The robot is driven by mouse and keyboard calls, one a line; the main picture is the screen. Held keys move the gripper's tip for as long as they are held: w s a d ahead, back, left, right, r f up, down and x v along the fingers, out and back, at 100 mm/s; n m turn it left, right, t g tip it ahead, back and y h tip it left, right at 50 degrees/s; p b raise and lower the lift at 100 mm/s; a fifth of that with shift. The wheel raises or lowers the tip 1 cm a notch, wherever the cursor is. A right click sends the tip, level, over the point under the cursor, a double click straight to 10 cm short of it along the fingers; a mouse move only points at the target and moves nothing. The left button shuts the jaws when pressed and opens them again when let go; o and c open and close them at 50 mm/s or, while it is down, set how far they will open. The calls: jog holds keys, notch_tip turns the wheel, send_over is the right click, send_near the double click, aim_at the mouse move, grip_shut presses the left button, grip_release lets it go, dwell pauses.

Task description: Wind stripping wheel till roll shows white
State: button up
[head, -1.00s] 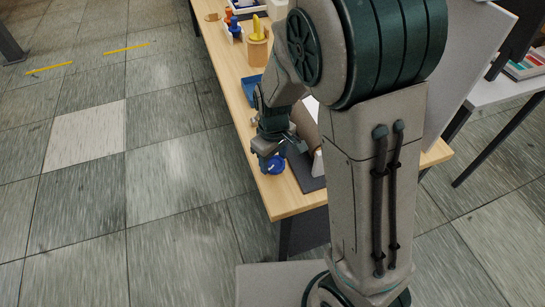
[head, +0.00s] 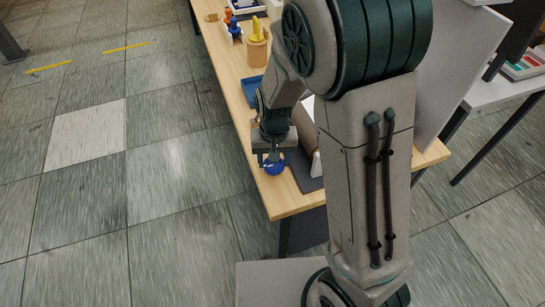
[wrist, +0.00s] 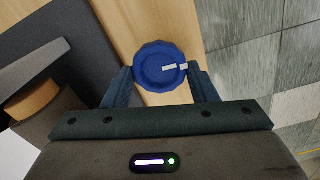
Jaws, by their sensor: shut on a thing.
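The stripping wheel is a blue scalloped knob (wrist: 153,66) with a white mark on its face, pointing right in the wrist view. In the head view the wheel (head: 274,168) sits near the front left edge of the wooden table. My gripper (wrist: 160,73) is shut on the wheel, one finger on each side of its rim. In the head view my gripper (head: 272,152) is above the wheel. A roll with a tan-orange part (wrist: 35,98) shows at the left of the wrist view. It is partly cut off, and its full surface colour cannot be told.
The wooden table (head: 288,204) also bears a dark grey base plate (wrist: 72,38) beside the wheel. A blue tray (head: 252,87) and a wooden holder with a yellow item (head: 256,45) stand farther back. Open tiled floor lies left of the table.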

jog(key=shift+m, duration=0.3)
dwell(0.4)
jog(key=o, duration=1)
jog(key=shift+c, duration=0.2)
jog(key=shift+r, duration=0.15)
notch_tip(320, 180, up, 14)
jog(key=shift+f, duration=0.2)
jog(key=s+d+r+t, duration=0.3)
jog(key=s+d, duration=0.8)
jog(key=s, duration=0.1)
jog(key=shift+s+d+r, duration=0.25)
jog(key=shift+s+r, duration=0.05)
jog(key=shift+s, duration=0.1)
